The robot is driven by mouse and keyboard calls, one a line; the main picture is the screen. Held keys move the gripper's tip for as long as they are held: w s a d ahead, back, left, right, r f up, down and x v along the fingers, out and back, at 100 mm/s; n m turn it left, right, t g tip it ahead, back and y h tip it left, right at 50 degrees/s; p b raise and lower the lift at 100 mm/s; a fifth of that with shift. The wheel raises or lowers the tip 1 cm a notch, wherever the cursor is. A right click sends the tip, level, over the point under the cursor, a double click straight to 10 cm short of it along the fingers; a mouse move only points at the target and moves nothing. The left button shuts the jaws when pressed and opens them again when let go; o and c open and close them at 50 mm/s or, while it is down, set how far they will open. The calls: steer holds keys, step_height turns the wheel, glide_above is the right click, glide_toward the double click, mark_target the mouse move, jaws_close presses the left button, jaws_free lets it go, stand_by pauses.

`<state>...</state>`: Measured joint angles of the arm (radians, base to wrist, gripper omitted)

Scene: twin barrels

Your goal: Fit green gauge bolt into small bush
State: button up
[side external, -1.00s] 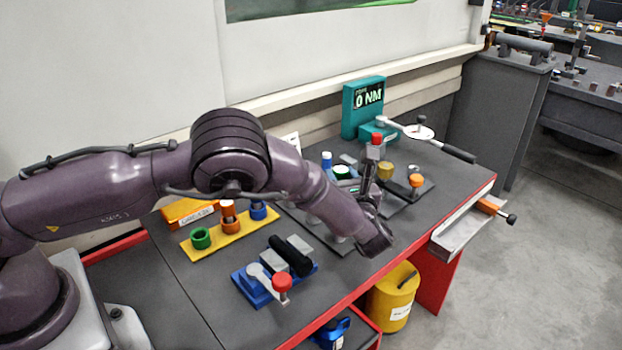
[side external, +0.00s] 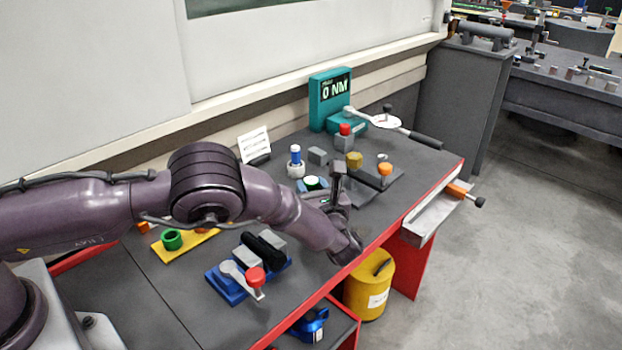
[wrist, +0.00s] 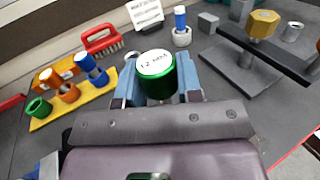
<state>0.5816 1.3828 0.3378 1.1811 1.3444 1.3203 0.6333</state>
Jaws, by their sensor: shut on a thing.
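The green gauge bolt (wrist: 157,75) has a white top marked "12 MM". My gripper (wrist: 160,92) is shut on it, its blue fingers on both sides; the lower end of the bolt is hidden. In the side view the bolt's cap (side external: 312,182) shows just above the bench, left of my wrist. A small grey bush (wrist: 291,31) stands apart at the far right of the wrist view, seemingly empty. A second grey bush (wrist: 182,38) holds an upright blue bolt (wrist: 180,17). I cannot tell which bush is the small one.
A yellow rack (wrist: 40,124) with green, orange and blue parts lies left. A red brush (wrist: 101,38) and a sign (wrist: 145,12) stand behind. A yellow hex piece (wrist: 262,24) stands right.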

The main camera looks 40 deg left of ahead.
steer(key=shift+f, duration=0.65)
steer(key=shift+f, duration=2.4)
stand_by(0.8)
steer(key=o, duration=1.1)
steer(key=shift+c, duration=0.2)
steer(key=v, duration=1.3)
